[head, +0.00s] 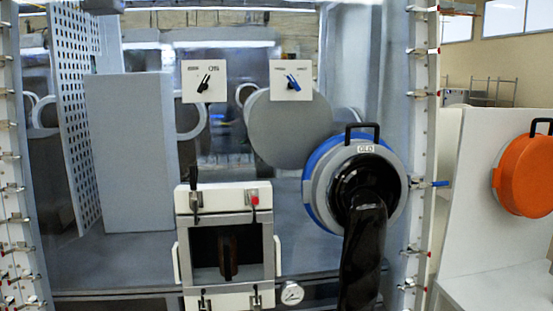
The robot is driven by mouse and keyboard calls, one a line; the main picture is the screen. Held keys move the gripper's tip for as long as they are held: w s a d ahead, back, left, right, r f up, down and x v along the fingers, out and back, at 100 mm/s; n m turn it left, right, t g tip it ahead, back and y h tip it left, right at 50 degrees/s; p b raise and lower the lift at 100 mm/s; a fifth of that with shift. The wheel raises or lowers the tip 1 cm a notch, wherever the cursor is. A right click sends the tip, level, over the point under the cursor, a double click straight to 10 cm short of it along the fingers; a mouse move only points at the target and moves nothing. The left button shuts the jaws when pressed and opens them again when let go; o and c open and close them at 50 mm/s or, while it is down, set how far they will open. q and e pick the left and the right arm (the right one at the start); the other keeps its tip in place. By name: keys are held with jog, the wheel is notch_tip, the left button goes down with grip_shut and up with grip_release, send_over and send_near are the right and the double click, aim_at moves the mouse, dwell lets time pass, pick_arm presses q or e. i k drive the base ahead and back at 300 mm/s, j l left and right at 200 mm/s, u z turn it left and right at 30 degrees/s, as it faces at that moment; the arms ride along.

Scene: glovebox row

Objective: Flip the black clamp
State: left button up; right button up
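The black clamp (194,193) is a small toggle clamp with a black handle. It sits at the upper left corner of a white square hatch frame (183,235), and its handle points up. A similar clamp with a red tip (254,199) is at the upper right corner. Two more small clamps sit at the frame's bottom edge, partly cut off by the picture's lower border. Neither of my grippers shows in the head view.
A blue-and-grey round port (318,190) with a black glove (366,235) hanging down stands close right of the hatch. A gauge (291,293) is below. Two switch plates (204,81) are above. An orange round cover (523,175) is at far right.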

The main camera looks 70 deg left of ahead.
aim_at(192, 177)
jog(key=k+j+z, duration=0.25)
jog(key=k+j, duration=0.15)
jog(key=k+j+z, duration=0.2)
jog(key=k, duration=0.4)
jog(key=k+j+z, duration=0.25)
jog(key=k, duration=0.25)
jog(key=k+j+z, duration=0.2)
jog(key=k, duration=0.9)
